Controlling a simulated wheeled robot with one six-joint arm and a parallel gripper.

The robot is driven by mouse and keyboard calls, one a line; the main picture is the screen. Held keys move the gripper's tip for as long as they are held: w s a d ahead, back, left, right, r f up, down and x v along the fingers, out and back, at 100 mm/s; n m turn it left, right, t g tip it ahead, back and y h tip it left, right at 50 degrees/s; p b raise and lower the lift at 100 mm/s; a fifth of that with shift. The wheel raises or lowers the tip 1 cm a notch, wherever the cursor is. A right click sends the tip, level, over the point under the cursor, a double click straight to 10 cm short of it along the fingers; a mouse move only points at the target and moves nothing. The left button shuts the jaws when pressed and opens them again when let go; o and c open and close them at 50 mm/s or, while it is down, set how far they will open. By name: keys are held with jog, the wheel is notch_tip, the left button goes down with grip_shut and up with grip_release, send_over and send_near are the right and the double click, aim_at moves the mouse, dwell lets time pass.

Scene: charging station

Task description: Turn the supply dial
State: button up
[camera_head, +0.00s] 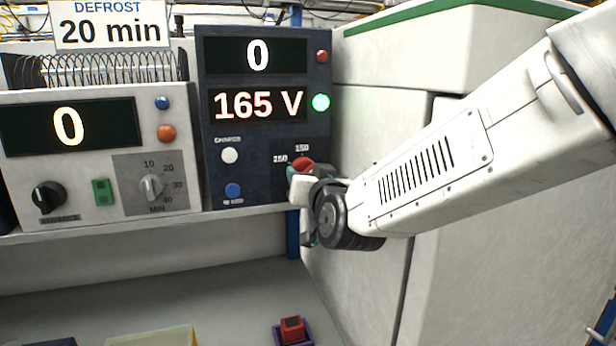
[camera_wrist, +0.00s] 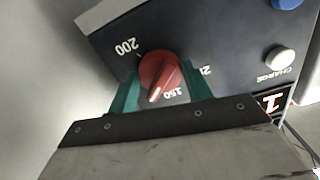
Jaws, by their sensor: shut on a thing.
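The supply dial is a red knob (camera_head: 303,162) low on the right of the dark blue panel (camera_head: 262,135), with 150 and 250 labels showing beside it. In the wrist view the red dial (camera_wrist: 158,78) sits between the two green fingers of my gripper (camera_wrist: 162,70), which are shut on it. Its white pointer line lies close to the 150 label; a 200 label shows at upper left. In the head view my gripper (camera_head: 298,184) covers the dial's lower part.
A white charge button (camera_head: 230,156) and a blue button (camera_head: 232,190) sit left of the dial. A defrost unit (camera_head: 85,160) with its own dials stands further left. A white cabinet (camera_head: 375,130) is close on the right. A red block (camera_head: 292,329) lies below.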

jog(key=shift+m, duration=0.9)
jog(key=o, duration=1)
jog(key=shift+c, duration=0.2)
jog(key=v, duration=0.8)
jog(key=shift+w, duration=0.1)
